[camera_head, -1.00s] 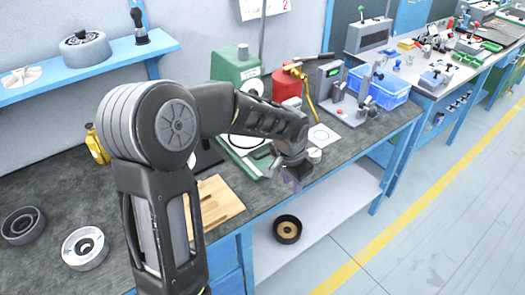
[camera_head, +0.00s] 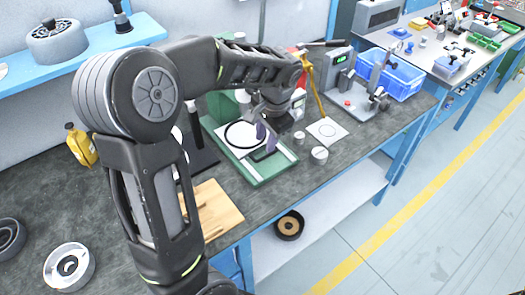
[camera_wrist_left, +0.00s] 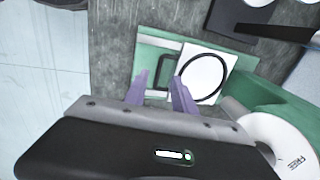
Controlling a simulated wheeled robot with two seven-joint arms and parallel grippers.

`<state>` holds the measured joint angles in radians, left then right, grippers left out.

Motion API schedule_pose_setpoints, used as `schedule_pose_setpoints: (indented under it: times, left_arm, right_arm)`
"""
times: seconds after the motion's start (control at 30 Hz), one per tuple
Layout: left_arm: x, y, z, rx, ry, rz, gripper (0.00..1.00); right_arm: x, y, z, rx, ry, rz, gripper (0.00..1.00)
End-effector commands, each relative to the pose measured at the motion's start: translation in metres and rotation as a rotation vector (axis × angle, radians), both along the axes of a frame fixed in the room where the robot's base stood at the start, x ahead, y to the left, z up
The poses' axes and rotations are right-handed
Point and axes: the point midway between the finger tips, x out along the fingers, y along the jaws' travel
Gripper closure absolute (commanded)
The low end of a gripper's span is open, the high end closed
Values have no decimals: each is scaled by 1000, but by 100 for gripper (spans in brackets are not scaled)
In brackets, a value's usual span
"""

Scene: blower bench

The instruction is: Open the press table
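The green press (camera_head: 222,107) stands on the bench, its upper part largely hidden behind my left arm. Its table is a white plate (camera_head: 229,132) with a black ring on it, lying over the green base (camera_head: 258,176). A black loop handle (camera_head: 268,155) is at the table's front. My left gripper (camera_head: 266,138) points down just above the handle. In the left wrist view its purple fingers (camera_wrist_left: 158,92) are apart, with the handle (camera_wrist_left: 163,74) showing near and between the tips. I cannot tell whether they touch it. My right gripper is not in view.
A small silver cylinder (camera_head: 320,155) and a white card with a circle (camera_head: 327,131) are right of the press. A wooden block (camera_head: 214,210) lies to the left. A blue crate (camera_head: 398,80) stands farther right. A dark ring part (camera_head: 289,225) sits on the lower shelf.

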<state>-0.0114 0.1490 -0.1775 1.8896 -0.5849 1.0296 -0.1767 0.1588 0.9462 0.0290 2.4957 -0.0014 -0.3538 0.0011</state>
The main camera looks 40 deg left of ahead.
Motion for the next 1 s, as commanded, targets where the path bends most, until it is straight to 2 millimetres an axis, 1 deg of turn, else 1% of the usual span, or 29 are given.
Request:
schedule_pose_setpoints:
  times: [0.17, 0.27, 0.5, 0.63, 0.73, 0.97, 1.0]
  left_arm:
    - [0, 2, -9, 0, 3, 1, 68]
    - [0, 4, -21, 0, 4, 0, 68]
    - [2, 11, -58, -1, 5, 1, 68]
    - [4, 14, -72, 0, 3, 1, 68]
    - [4, 14, -76, 0, 1, 0, 68]
    - [4, 15, -77, 0, 1, 0, 68]
    - [4, 15, -77, 0, 1, 0, 70]
  right_arm:
    - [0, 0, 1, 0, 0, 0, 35]
    - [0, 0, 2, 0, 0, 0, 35]
    - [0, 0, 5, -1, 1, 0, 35]
    - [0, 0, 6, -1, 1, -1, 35]
    - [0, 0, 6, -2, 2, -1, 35]
    - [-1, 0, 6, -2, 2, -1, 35]
    - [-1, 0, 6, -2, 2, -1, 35]
